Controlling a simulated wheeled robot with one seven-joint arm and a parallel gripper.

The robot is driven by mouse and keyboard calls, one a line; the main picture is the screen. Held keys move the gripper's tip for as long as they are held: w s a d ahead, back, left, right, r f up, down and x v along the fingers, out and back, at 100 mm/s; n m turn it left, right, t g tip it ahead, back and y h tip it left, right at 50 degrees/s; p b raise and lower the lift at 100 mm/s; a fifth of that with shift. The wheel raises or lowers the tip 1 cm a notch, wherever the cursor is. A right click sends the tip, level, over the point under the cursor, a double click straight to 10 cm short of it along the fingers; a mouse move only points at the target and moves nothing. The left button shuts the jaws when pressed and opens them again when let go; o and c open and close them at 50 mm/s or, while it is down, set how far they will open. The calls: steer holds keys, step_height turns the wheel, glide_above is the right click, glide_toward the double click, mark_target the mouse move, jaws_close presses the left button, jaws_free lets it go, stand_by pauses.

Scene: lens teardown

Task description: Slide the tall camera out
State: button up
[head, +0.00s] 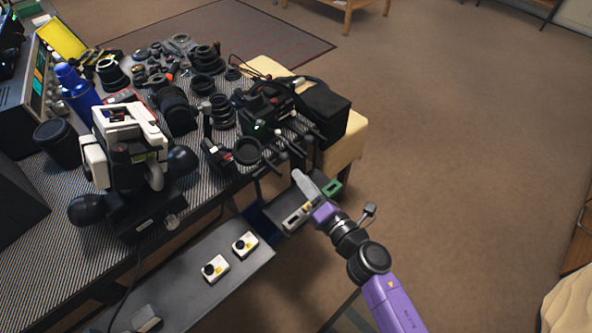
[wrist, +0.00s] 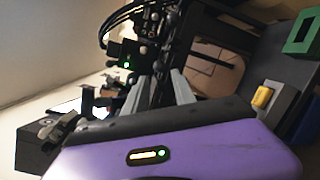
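A black camera-like device with a small green light (head: 262,112) stands among the gear at the table's right end. The same green-lit black body shows at upper left in the wrist view (wrist: 124,52). I cannot tell for certain whether it is the tall camera. My gripper (head: 299,178) is just off the table's front right edge, below and in front of that device. In the wrist view its two grey fingers (wrist: 160,85) stand apart with nothing clearly between them, so it looks open. The fingers appear apart from the device, though the depth is hard to judge.
Lenses and rings (head: 205,60) crowd the striped tabletop (head: 60,260). A white and black device (head: 128,150) stands at left. The carpet at right is clear.

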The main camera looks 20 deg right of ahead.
steer(key=w+a, duration=0.1)
steer(key=w, duration=0.7)
steer(key=shift+n, duration=0.4)
steer(key=shift+r, duration=0.1)
steer(key=shift+c, duration=0.2)
jaws_close()
steer(key=shift+s, duration=0.1)
stand_by(0.8)
